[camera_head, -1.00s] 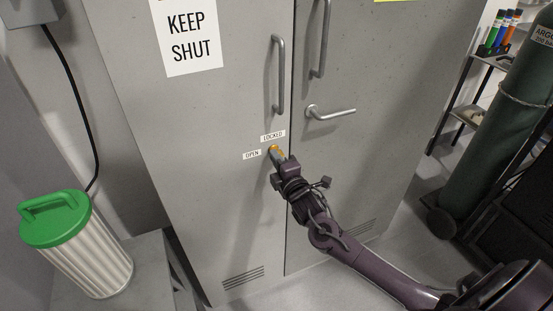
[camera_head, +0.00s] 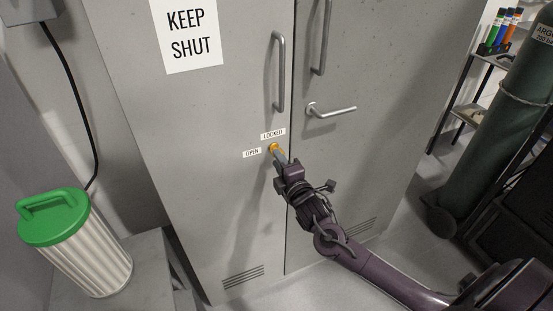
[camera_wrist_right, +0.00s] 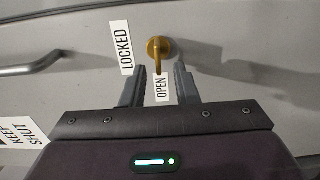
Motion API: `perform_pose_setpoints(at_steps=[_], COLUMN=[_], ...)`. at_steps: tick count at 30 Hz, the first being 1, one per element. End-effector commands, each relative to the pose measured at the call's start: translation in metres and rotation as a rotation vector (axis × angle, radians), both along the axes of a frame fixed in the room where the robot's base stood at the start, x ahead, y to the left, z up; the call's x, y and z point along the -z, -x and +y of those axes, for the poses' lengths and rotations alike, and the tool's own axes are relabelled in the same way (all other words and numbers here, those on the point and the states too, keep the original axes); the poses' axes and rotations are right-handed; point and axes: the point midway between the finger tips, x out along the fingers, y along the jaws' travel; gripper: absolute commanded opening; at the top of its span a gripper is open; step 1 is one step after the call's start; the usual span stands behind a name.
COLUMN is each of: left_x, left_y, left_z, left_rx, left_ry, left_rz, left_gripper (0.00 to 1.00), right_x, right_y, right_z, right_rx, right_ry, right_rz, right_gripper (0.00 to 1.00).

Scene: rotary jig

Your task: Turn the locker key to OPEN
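The orange-yellow key (camera_head: 273,148) sits in the lock on the left door (camera_head: 210,120) of a grey locker. The LOCKED label (camera_head: 273,134) is above it and the OPEN label (camera_head: 252,153) is to its left. In the right wrist view the key (camera_wrist_right: 158,50) has a round base and a narrow part pointing down toward the OPEN label (camera_wrist_right: 162,88); the LOCKED label (camera_wrist_right: 125,48) is at its left. My right gripper (camera_wrist_right: 161,70) is open, with a gap on both sides of the key and its fingertips just short of the base. My left gripper is out of view.
Vertical bar handles (camera_head: 278,72) and a lever handle (camera_head: 331,110) stick out from the doors above and right of the lock. A green-lidded canister (camera_head: 85,255) stands at the lower left. A dark green gas cylinder (camera_head: 500,120) stands at the right.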

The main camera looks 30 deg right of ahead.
Motion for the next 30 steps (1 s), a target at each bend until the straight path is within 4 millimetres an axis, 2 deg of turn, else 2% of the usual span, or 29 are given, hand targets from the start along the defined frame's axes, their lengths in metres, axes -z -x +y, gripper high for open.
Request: perform_pose_setpoints(at_steps=[3,10,15,30], left_x=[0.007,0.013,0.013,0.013], left_y=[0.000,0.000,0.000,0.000], left_z=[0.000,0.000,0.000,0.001], left_rx=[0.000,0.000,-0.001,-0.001], left_ry=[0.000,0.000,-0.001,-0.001], left_rz=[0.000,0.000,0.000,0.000], left_gripper=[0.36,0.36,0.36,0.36], right_x=[0.003,0.002,0.000,0.004], right_y=[0.022,0.051,0.057,0.057], right_z=[0.001,0.003,0.003,0.002], right_rx=[-0.002,-0.001,0.001,0.003], right_ry=[0.002,0.002,0.001,-0.004], right_rz=[0.002,0.002,0.000,0.008], right_gripper=[0.27,0.27,0.27,0.27])
